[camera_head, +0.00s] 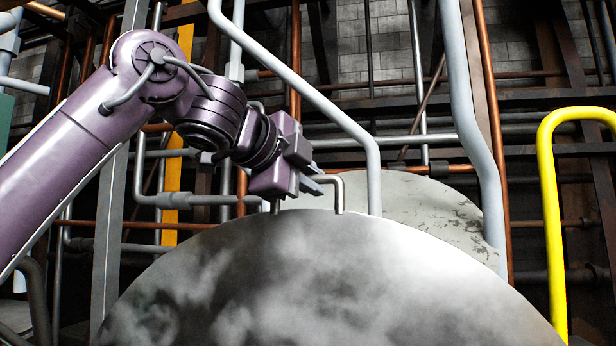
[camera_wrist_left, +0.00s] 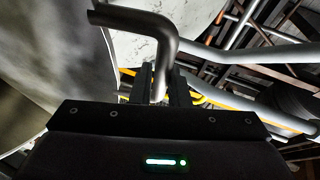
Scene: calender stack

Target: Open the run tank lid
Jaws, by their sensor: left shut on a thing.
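The run tank lid (camera_head: 330,285) is a large round grey metal disc, raised and facing me, filling the lower middle of the head view. Its bent metal handle (camera_head: 339,192) stands at the top edge. My left gripper (camera_head: 308,184) is at the handle, shut on its bar. In the left wrist view the handle (camera_wrist_left: 150,30) curves down between the two dark fingers (camera_wrist_left: 160,88), with the lid's mottled face (camera_wrist_left: 50,60) at left. The left arm hides part of the background. My right gripper is not in view.
A yellow rail (camera_head: 550,200) stands at the right. Grey pipes (camera_head: 375,170) run close behind the lid. A pale round surface (camera_head: 420,205) shows behind the lid. Dense copper and grey pipework fills the back.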

